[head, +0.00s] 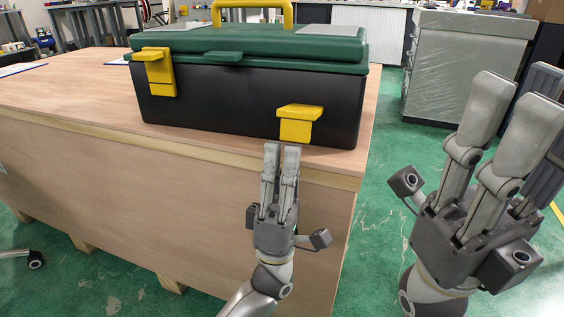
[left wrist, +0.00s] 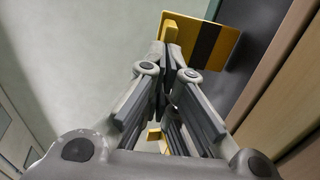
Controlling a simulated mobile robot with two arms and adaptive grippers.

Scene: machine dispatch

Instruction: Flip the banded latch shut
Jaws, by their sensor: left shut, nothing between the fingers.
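A black toolbox (head: 250,95) with a green lid (head: 250,45) stands on a wooden crate. The right yellow latch (head: 295,128) sits low on its front, apart from the lid edge, with its tab sticking outward. In the left wrist view, a yellow latch plate with a dark band (left wrist: 229,45) is just past the fingertips. The left yellow latch (head: 160,75) reaches up to the lid edge. My left gripper (head: 282,147) is shut and empty, its tips just below the right latch; contact is unclear. My right gripper (head: 511,100) points up at the right; its opening is unclear.
The wooden crate (head: 150,160) has its front edge close under the toolbox. A yellow handle (head: 252,5) tops the lid. A plastic-wrapped grey cabinet (head: 465,75) stands behind at right. Green floor (head: 385,190) is clear between the crate and my right gripper.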

